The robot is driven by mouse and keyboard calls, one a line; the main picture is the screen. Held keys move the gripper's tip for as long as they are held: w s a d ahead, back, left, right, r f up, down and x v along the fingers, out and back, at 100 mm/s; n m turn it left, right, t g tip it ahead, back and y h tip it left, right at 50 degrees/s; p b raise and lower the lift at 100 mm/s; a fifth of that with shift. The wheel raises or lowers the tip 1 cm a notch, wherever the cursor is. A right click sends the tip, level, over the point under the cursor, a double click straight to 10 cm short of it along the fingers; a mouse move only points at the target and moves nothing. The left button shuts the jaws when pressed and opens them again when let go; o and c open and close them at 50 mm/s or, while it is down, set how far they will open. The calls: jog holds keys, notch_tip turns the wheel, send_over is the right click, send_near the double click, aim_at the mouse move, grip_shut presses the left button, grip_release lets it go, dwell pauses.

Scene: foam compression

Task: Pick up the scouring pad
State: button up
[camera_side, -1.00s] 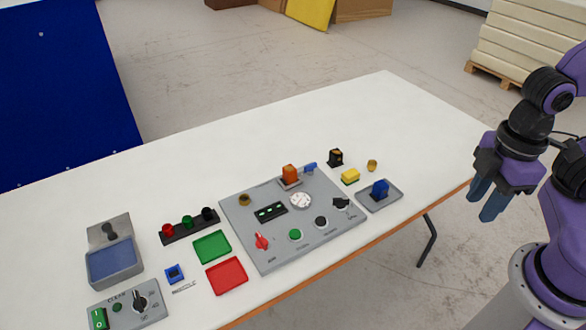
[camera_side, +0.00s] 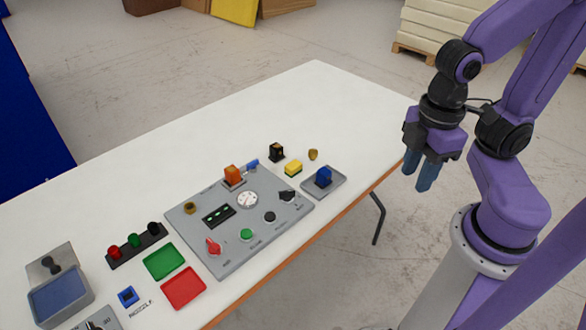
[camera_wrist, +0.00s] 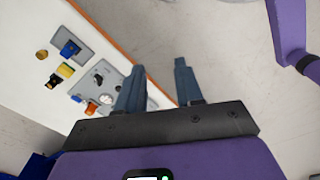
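The scouring pad (camera_side: 293,168) is a small yellow block with a green underside. It lies flat on the white table, between a black block and a grey tray. It also shows at the left in the wrist view (camera_wrist: 65,70). My gripper (camera_side: 417,175) is off the table's right edge, well to the right of the pad and apart from it. Its two blue-grey fingers point down. In the wrist view the fingers (camera_wrist: 160,66) are spread, with nothing between them.
The grey tray (camera_side: 337,187) holds a blue block (camera_side: 323,177), close to the pad's right. A black block (camera_side: 277,152) and a small brass piece (camera_side: 313,154) stand behind it. A grey control panel (camera_side: 222,256) lies to the left. The table's back is clear.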

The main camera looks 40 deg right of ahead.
jog(key=o, duration=0.6)
jog(key=shift+c, duration=0.2)
jog(key=w+a+m, duration=0.4)
jog(key=w+m, duration=0.3)
jog(key=w, duration=0.3)
jog(key=m, duration=2.4)
send_over(293, 164)
notch_tip(293, 164, down, 12)
jog(key=f, duration=1.1)
jog(key=shift+s+d+f, duration=0.1)
jog(key=shift+s+f, duration=0.05)
jog(key=shift+s, duration=0.05)
jog(key=shift+w+f, duration=0.15)
jog(key=shift+f, duration=2.65)
